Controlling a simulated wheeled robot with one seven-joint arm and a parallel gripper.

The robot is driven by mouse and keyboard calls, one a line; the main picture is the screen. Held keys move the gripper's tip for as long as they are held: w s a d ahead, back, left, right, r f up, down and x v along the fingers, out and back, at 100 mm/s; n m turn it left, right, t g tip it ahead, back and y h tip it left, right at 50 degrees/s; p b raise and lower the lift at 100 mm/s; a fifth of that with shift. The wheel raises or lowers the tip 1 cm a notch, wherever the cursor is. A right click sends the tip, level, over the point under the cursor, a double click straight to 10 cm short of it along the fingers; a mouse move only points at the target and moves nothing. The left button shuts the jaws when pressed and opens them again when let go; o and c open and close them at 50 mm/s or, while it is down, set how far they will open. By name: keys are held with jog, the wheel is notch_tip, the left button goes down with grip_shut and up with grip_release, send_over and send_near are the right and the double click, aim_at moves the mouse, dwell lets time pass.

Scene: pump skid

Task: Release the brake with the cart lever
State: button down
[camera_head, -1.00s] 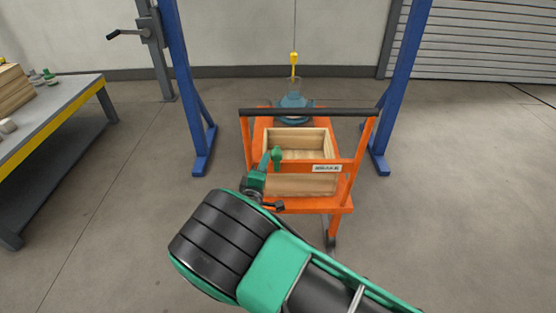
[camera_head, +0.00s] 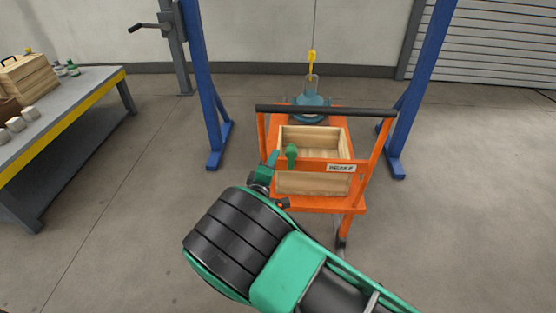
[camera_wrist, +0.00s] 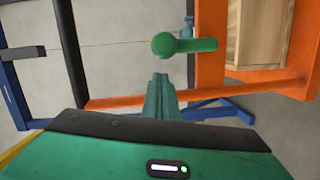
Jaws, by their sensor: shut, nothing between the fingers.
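The orange cart (camera_head: 264,135) stands ahead of me with a black push bar (camera_head: 326,110) and a white label (camera_head: 341,168) whose text is too small to read surely. The brake lever, green with a round knob (camera_head: 291,152), sits at the cart's near side, left of the label. The knob also shows in the wrist view (camera_wrist: 164,45), with its arm reaching right to the orange frame. My gripper (camera_head: 273,157) is shut and empty, just left of the knob. In the wrist view its fingertips (camera_wrist: 160,77) are just below the knob, with a small gap apparent.
A wooden box (camera_head: 315,184) rides on the cart, with a blue item (camera_head: 311,106) behind it under a yellow hook (camera_head: 312,62). Blue gantry legs (camera_head: 205,80) flank the cart. A workbench (camera_head: 80,113) stands left. The floor between is clear.

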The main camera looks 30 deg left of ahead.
jog(key=a+v, duration=0.2)
jog(key=v, duration=0.8)
jog(key=shift+s, duration=0.4)
jog(key=shift+d, duration=0.15)
